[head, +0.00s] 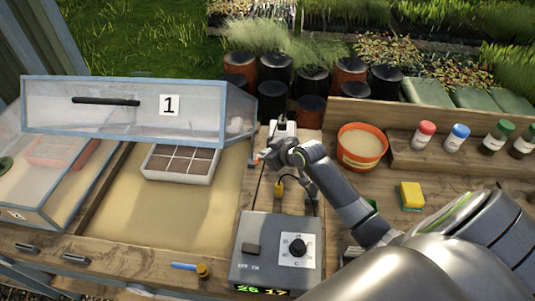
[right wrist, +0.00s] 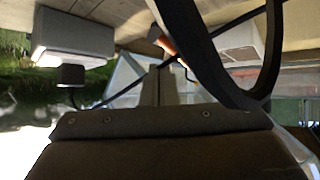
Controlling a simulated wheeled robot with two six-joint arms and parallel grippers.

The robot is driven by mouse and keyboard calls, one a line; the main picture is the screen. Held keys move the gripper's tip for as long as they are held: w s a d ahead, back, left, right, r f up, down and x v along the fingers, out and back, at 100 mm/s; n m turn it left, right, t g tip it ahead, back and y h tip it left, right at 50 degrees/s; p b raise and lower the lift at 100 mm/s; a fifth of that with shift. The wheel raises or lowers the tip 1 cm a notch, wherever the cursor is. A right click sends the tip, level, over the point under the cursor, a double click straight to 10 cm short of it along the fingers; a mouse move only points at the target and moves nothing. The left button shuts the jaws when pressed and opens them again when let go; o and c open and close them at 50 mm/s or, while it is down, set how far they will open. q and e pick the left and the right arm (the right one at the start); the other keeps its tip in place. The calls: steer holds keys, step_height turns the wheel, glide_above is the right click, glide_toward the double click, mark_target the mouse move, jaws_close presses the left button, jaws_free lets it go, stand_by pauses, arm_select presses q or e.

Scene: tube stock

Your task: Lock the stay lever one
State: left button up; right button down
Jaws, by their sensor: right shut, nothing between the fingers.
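The clear, grey-framed lid marked 1 (head: 205,105) stands raised over the left sand-filled bed. A small orange-tipped piece (head: 258,160), which may be stay lever one, shows at the lid's right side, just left of my right gripper (head: 270,155). An orange piece also shows in the right wrist view (right wrist: 166,42), just beyond the fingers. My right gripper is shut and empty, its fingers (right wrist: 158,88) pointing away from the camera. I cannot tell whether the fingers touch the orange piece. In the head view my wrist partly hides this area. My left gripper is not in view.
A grey control box (head: 250,232) with a dial and cables stands below my right gripper. A seed tray (head: 181,178) lies in the bed under the lid. An orange pot (head: 345,155), yellow sponge (head: 410,194) and several capped bottles stand to the right.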

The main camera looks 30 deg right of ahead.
steer(key=shift+r, duration=0.15)
step_height(320, 180, up, 10)
steer(key=b, duration=0.1)
stand_by(0.5)
steer(key=shift+f, duration=0.2)
